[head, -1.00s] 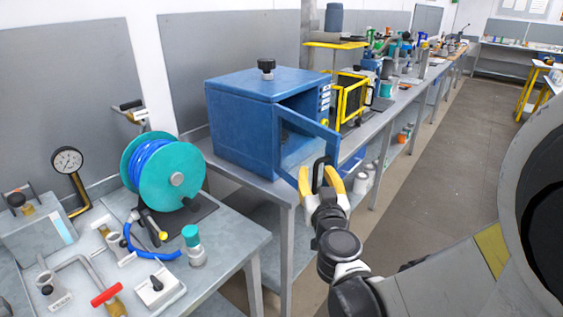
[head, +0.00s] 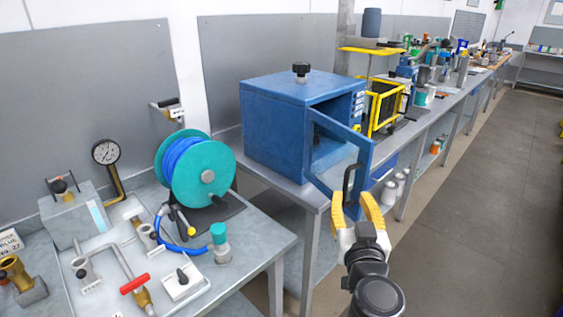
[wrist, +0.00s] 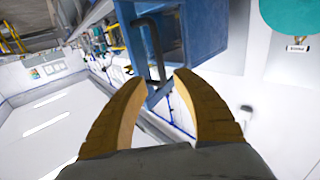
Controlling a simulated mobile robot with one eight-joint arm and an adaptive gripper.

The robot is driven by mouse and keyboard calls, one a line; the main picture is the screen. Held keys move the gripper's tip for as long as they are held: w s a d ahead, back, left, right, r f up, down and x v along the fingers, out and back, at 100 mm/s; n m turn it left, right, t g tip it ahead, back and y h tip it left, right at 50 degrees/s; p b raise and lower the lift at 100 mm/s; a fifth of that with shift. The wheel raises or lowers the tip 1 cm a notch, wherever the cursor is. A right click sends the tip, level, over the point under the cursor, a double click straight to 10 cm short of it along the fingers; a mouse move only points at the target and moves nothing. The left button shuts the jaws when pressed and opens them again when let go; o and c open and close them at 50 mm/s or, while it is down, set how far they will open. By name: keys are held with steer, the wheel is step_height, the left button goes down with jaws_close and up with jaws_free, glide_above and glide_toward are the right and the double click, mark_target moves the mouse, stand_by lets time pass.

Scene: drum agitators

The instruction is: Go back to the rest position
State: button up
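My gripper (head: 358,208) has yellow fingers that stand apart with nothing between them. It is in front of the blue cabinet, just below and in front of the black handle (head: 349,183) on its door.
A teal hose reel (head: 208,177), a pressure gauge (head: 106,152) and valve fittings occupy the left bench (head: 253,238). A yellow-framed device (head: 385,105) stands beyond the cabinet. White containers (head: 390,190) sit on the lower shelf. The floor (head: 470,210) at right is clear.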

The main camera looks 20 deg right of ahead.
steer(key=w+a+n+g+y, duration=0.1)
steer(key=w+a+n+y, duration=0.1)
steer(key=a+n+y, duration=0.9)
steer(key=s+f+m+g+h, duration=0.4)
steer(key=s+f+m+g, duration=0.2)
steer(key=s, duration=0.6)
steer(key=f+g, duration=0.1)
steer(key=g, duration=0.1)
steer(key=shift+f+m+g+h, duration=0.3)
steer(key=shift+f+m+g, duration=0.05)
steer(key=shift+m+g, duration=0.05)
steer(key=shift+w, duration=0.1)
